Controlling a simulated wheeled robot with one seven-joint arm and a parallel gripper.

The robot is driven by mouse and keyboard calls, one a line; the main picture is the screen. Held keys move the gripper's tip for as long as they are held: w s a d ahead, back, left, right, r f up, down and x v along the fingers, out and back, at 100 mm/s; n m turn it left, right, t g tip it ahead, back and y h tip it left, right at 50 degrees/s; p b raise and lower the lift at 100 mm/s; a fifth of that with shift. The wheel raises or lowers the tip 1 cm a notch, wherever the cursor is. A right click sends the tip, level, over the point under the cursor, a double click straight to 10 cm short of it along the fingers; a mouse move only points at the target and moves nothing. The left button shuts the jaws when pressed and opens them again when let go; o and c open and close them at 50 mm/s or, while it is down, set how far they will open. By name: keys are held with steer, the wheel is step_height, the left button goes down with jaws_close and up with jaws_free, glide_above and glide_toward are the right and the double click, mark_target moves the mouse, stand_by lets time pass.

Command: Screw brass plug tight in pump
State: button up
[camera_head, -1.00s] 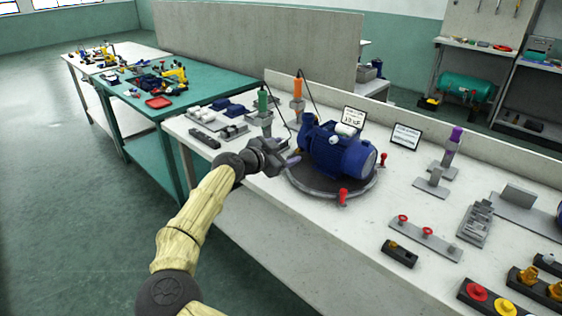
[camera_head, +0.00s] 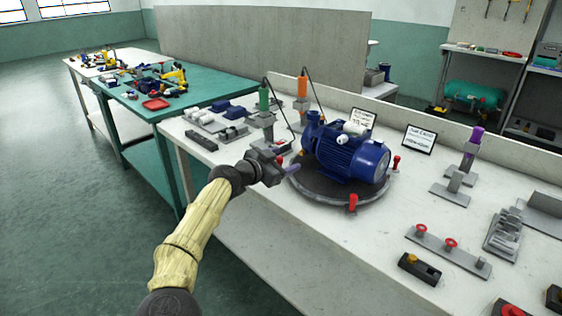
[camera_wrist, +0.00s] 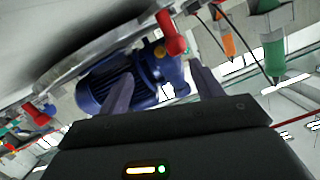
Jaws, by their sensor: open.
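The blue pump (camera_head: 352,158) lies on a dark round turntable (camera_head: 335,196) on the white bench. It also shows tilted in the wrist view (camera_wrist: 112,90). A small brass-yellow plug (camera_wrist: 159,52) shows at the pump's end in the wrist view, beyond and between my fingers; how deep it sits I cannot tell. My gripper (camera_head: 288,166) is at the left of the pump, beside the turntable's edge, apart from the pump. In the wrist view its two fingers (camera_wrist: 160,78) are spread with nothing between them.
Red clamps (camera_head: 352,202) stand at the turntable's rim. Green (camera_head: 264,98) and orange (camera_head: 302,86) corded tools stand behind my gripper. A dark block with a brass piece (camera_head: 419,268) lies at the front right. The bench front between is clear.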

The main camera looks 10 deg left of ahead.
mark_target(301, 153)
steer(key=shift+b+x, duration=1.25)
steer(key=shift+x, duration=0.6)
steer(key=shift+w+d, duration=0.1)
steer(key=shift+d, duration=0.05)
steer(key=shift+w+d+p, duration=0.2)
steer(key=shift+w+p, duration=0.15)
steer(key=shift+p, duration=0.1)
steer(key=shift+f, duration=0.1)
steer(key=shift+w+d+p, duration=0.1)
steer(key=shift+p, duration=0.55)
steer(key=shift+p, duration=0.8)
